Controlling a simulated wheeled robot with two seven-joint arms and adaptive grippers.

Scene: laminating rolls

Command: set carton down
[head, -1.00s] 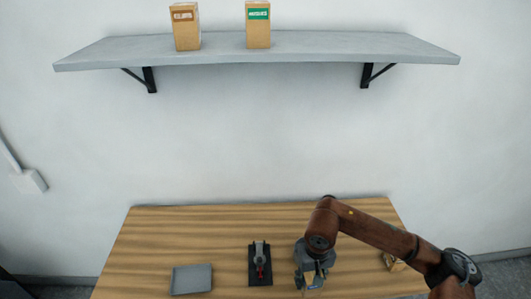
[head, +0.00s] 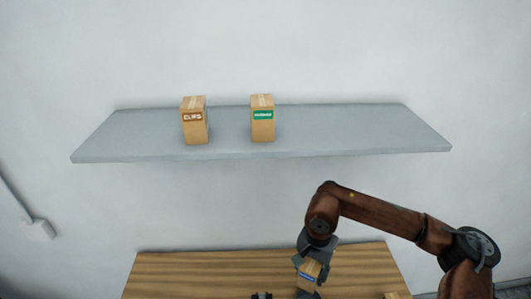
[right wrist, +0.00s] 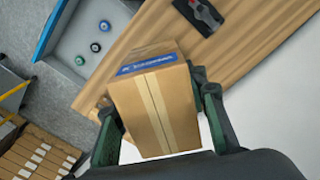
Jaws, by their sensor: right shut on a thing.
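My right gripper (head: 309,266) is shut on a brown carton (head: 309,275) with a blue label. In the head view it holds the carton over the wooden table (head: 200,275). In the right wrist view the carton (right wrist: 155,105) sits between the two dark green fingers, its taped face toward the camera and the blue label on its far edge. The label's wording is too small to read. My left gripper is out of view.
A grey wall shelf (head: 340,130) carries a brown-labelled carton (head: 194,121) and a green-labelled carton (head: 262,118). Its right part is bare. The right wrist view shows a grey tray (right wrist: 105,15) with several round items and a black device (right wrist: 200,14).

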